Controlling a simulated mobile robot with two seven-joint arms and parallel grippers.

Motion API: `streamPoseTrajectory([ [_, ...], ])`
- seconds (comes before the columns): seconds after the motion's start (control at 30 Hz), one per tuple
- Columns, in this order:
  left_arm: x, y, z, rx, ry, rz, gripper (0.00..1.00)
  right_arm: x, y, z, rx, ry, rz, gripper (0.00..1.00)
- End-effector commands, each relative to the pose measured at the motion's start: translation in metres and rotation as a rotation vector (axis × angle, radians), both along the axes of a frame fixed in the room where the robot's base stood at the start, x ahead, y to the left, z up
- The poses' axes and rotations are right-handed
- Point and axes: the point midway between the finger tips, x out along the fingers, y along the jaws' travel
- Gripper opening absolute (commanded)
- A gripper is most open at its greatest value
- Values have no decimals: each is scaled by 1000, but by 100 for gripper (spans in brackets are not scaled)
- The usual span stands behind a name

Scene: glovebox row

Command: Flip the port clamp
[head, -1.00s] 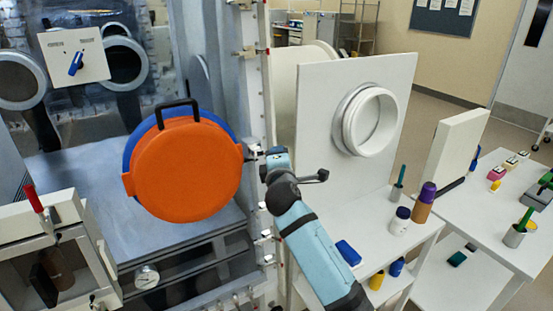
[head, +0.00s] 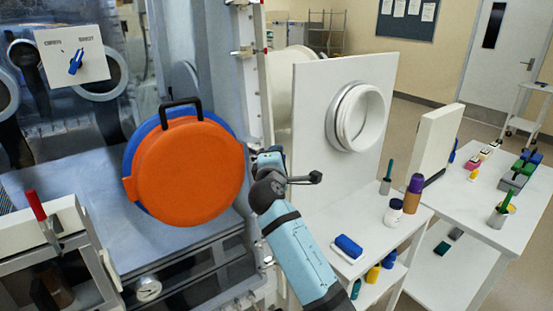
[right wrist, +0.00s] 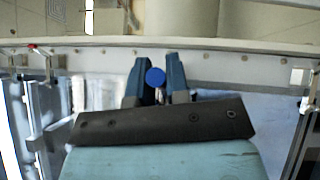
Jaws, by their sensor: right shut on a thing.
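A round orange port cover (head: 188,172) with a black handle (head: 180,112) stands in front of a blue ring (head: 137,150). My right gripper (head: 262,160) is just right of the cover, beside the grey frame post. In the right wrist view my right gripper (right wrist: 158,72) is shut on a blue round knob (right wrist: 155,77) with a short pale stem below it. I take this for the port clamp's handle; the rest of the clamp is hidden. In the head view the gripper's own arm hides the knob. My left gripper is not in view.
A red-handled lever (head: 36,204) stands on the box at lower left. A white panel with a round port ring (head: 342,118) stands right of my arm. Bottles (head: 413,193) and a blue block (head: 348,246) are on the white shelf. A further table (head: 470,205) holds small items.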

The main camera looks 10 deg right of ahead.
Motion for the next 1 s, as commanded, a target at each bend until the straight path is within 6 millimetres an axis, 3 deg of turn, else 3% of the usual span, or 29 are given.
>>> streamPoseTrajectory([
  [0.7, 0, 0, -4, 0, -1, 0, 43, 1, 0, 0, -4, -1, -30, 0],
  [0.73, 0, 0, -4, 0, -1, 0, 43, 1, 0, 0, -4, -1, -30, 18],
  [0.83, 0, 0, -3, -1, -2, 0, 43, 1, 0, 0, -4, -1, -29, 41],
  [1.0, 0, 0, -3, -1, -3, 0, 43, 1, 0, 0, -4, -1, -29, 41],
])
